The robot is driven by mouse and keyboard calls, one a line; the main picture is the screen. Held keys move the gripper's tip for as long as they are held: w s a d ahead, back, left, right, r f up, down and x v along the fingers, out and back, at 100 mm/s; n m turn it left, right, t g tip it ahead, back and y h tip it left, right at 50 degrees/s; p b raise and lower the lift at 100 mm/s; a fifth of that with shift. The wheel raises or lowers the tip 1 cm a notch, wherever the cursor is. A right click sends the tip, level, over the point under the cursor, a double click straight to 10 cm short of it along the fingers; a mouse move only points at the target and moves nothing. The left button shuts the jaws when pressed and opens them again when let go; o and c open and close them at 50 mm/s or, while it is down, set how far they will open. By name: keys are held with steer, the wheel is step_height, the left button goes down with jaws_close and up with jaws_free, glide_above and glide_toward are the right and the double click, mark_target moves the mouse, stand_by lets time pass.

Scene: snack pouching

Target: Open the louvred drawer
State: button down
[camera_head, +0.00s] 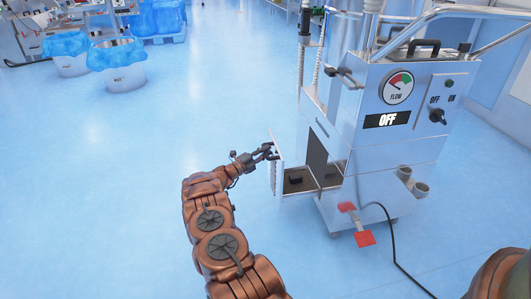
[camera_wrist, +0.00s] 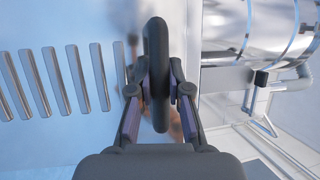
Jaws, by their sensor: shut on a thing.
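The louvred drawer (camera_head: 274,176) stands pulled out from the left side of the steel machine (camera_head: 395,145), its inside showing from above. In the wrist view its slotted front panel (camera_wrist: 62,85) fills the left. A dark upright handle (camera_wrist: 156,60) is between my fingers. My gripper (camera_head: 267,152) is shut on this handle at the outer face of the drawer front, and both fingers also show in the wrist view (camera_wrist: 158,98). In the head view the gripper mostly hides the handle.
Blue-lined bins (camera_head: 118,60) stand far left. The floor left of the drawer is clear.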

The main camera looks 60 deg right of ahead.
steer(key=c, duration=1.1)
jaws_free()
steer(key=shift+a, duration=0.1)
steer(key=v, duration=1.1)
steer(key=shift+w+a, duration=0.15)
steer(key=shift+a, duration=0.2)
